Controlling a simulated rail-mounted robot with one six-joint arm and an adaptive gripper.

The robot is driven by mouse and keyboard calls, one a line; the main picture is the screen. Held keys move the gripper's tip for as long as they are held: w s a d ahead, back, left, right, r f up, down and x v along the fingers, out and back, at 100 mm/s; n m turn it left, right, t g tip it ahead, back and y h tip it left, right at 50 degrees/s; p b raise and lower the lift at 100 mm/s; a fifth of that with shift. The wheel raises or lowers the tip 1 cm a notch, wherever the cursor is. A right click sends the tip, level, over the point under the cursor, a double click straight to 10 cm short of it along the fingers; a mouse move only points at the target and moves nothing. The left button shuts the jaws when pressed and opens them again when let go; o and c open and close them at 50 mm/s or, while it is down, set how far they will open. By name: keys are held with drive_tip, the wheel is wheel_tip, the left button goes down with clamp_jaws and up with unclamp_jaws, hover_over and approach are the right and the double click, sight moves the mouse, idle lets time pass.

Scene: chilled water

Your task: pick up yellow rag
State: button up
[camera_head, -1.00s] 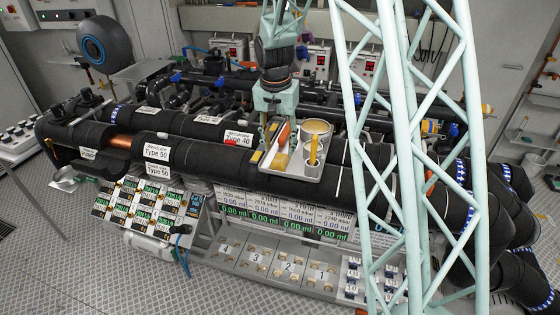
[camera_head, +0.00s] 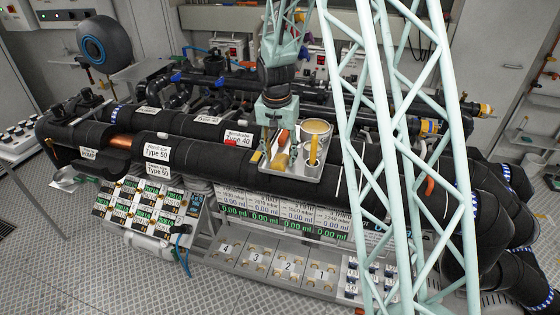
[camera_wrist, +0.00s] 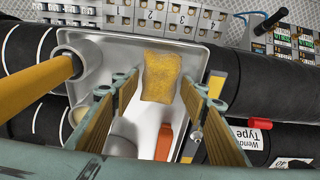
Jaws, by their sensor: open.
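The yellow rag (camera_wrist: 160,76) lies in a white tray (camera_wrist: 105,50), near the tray wall at the top of the wrist view. In the head view the rag (camera_head: 281,161) shows as a small yellow patch in the tray (camera_head: 300,172). My gripper (camera_wrist: 160,84) is open, with its two ribbed fingers on either side of the tray's middle and the rag showing between and beyond their tips. I cannot tell the exact height of the fingertips above the rag. In the head view my gripper (camera_head: 272,140) is over the tray's left part, its fingers partly hidden.
The tray rests on black insulated pipes (camera_head: 190,152). It also holds an orange-handled tool (camera_wrist: 164,140), a can (camera_head: 316,128) and a cup with a yellow handle (camera_head: 313,150) standing up at the right. Numbered panels (camera_head: 255,258) lie in front, below the pipes.

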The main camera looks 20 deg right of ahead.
sight(281, 157)
idle(0.3)
drive_tip(key=c, duration=0.6)
drive_tip(key=shift+r, duration=0.15)
drive_tip(key=shift+r, duration=1.5)
drive_tip(key=shift+s+r, duration=0.15)
drive_tip(key=s+a+r+b, duration=0.1)
drive_tip(key=s+a+b, duration=0.1)
drive_tip(key=s, duration=1.3)
drive_tip(key=shift+s+a+r, duration=0.2)
drive_tip(key=shift+a, duration=0.35)
drive_tip(key=shift+o, duration=0.2)
